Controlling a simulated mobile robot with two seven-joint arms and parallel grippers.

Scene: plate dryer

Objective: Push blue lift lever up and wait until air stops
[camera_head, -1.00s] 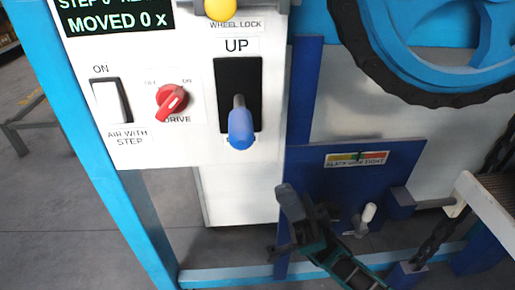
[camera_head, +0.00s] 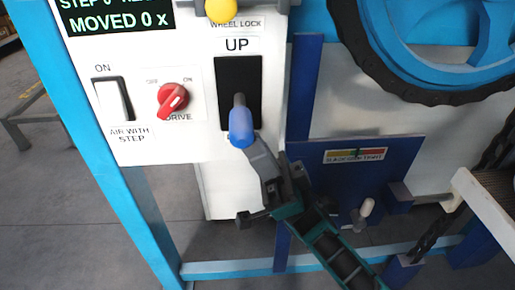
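The blue lift lever (camera_head: 241,126) sticks out of a black slot plate (camera_head: 238,75) on the white control panel. Its blue handle sits at the lower end of the slot, below the "UP" label (camera_head: 238,44). My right gripper (camera_head: 258,150) comes in from the lower right. Its grey tip is just under the lever's handle, touching it or very close. The view does not show clearly whether its fingers are apart. Nothing shows held in it. My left gripper is not in view.
The panel holds a white rocker switch (camera_head: 113,99), a red drive knob (camera_head: 173,99), a yellow wheel-lock knob (camera_head: 221,9) and a display reading "MOVED 0" (camera_head: 107,22). A blue plate with a slack/tight gauge (camera_head: 355,155) stands right. A large blue wheel (camera_head: 420,75) is above it.

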